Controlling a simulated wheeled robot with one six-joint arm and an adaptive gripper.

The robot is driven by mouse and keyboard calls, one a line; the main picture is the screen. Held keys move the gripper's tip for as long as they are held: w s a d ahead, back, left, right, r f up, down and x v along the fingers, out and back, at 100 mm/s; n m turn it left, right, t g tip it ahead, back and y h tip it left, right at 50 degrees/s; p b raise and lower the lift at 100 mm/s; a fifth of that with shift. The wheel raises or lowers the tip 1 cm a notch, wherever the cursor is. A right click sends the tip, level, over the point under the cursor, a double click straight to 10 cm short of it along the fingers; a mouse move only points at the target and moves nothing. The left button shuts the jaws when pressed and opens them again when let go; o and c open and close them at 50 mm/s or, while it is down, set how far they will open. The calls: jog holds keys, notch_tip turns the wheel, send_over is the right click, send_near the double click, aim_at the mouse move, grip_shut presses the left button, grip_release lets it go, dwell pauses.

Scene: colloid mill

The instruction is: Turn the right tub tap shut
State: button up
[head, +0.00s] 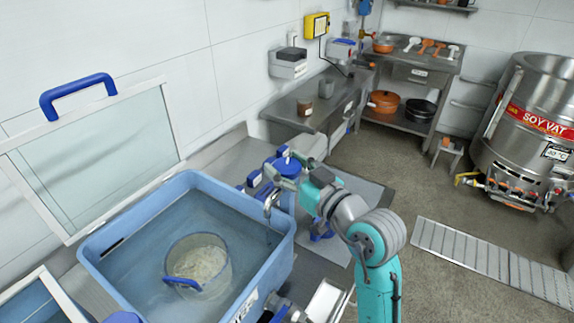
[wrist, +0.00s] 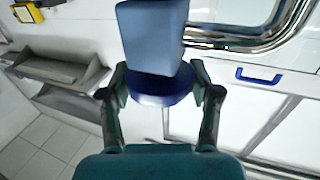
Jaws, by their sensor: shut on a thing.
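The right tub tap has a blue handle (head: 288,156) and a curved metal spout (head: 270,204) that reaches over the right rim of the blue tub (head: 190,180). My gripper (head: 279,170) is at the handle, beside the tub. In the wrist view the blue handle (wrist: 152,38) stands between the two fingers of my gripper (wrist: 160,92). The fingers are shut on the handle, around its wider dark blue lower part. The valve body under the handle is mostly hidden by my gripper and arm.
The tub holds water and a clear container of pale grains (head: 204,262). A raised glass lid with a blue grip (head: 80,95) stands behind it. A steel bench (head: 300,112) is beyond the tap.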

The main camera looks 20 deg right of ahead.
jog(key=shift+m+t+h, duration=0.3)
jog(key=shift+m+h, duration=0.4)
jog(key=shift+h, duration=0.3)
jog(key=o, duration=1.2)
jog(key=shift+c, duration=0.2)
jog(key=shift+n+y, duration=0.4)
jog(key=shift+y, duration=0.2)
